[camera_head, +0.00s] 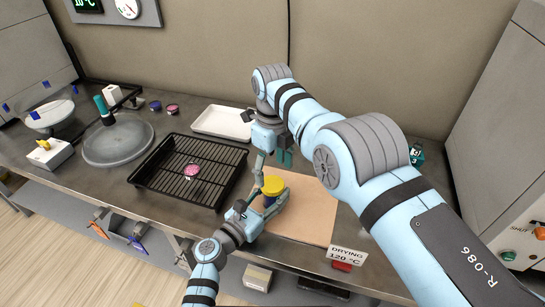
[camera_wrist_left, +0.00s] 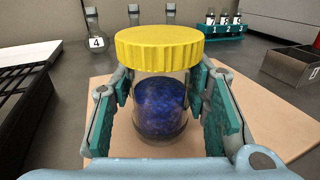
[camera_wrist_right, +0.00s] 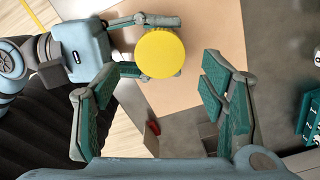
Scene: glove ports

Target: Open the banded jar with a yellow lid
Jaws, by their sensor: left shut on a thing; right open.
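The jar is clear with dark blue contents (camera_wrist_left: 160,108) and a yellow lid (camera_wrist_left: 160,45), which is on the jar. The lid shows in the head view (camera_head: 271,185) and from above in the right wrist view (camera_wrist_right: 160,53). I make out no band on the jar. My left gripper (camera_head: 264,203) is shut on the jar's body below the lid, one finger on each side. The jar is upright over a tan mat (camera_head: 312,212); I cannot tell whether it touches it. My right gripper (camera_head: 272,158) is open and empty above and behind the lid, apart from it.
A black wire rack (camera_head: 160,178) with a small pink-topped jar (camera_head: 192,170) is left of the mat. A white tray (camera_head: 222,123) lies behind. A "DRYING 120 °C" sign (camera_head: 347,255) stands at the front edge. The mat's right part is clear.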

